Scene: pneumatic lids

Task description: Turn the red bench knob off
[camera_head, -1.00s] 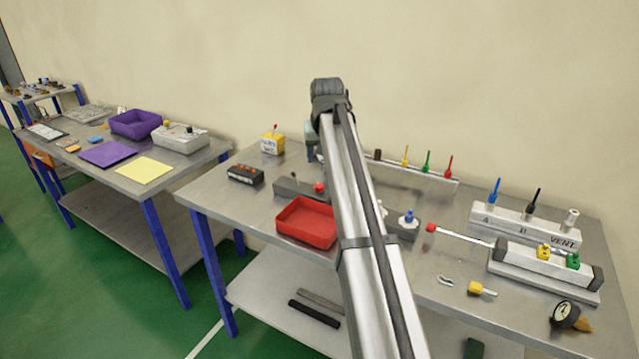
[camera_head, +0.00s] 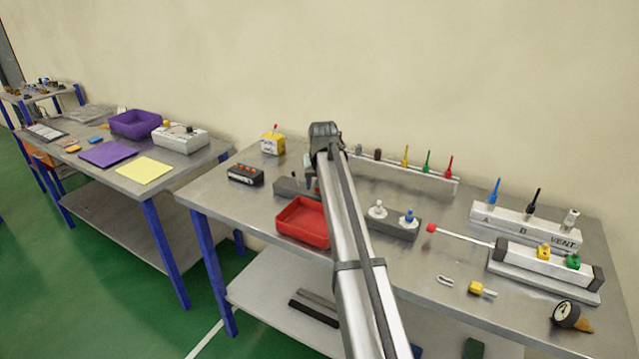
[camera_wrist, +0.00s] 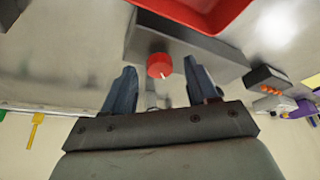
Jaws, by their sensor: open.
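The red bench knob (camera_wrist: 159,65) is a round red cap with a small white mark, mounted on a dark grey block (camera_wrist: 190,52) in the wrist view. My gripper (camera_wrist: 162,77) is open, with one blue-grey finger to each side of the knob's near edge. I cannot tell whether either finger touches the knob or how high they are relative to it. In the head view, the grey block (camera_head: 288,186) shows behind the red tray. My gripper (camera_head: 310,183) hangs over its right part, and my arm hides most of the knob.
The red tray (camera_head: 300,222) lies just in front of the block. A dark box with orange buttons (camera_head: 245,174) stands to its left, and a yellow box (camera_head: 271,143) behind. A block with white and blue knobs (camera_head: 394,222) is to the right of my arm.

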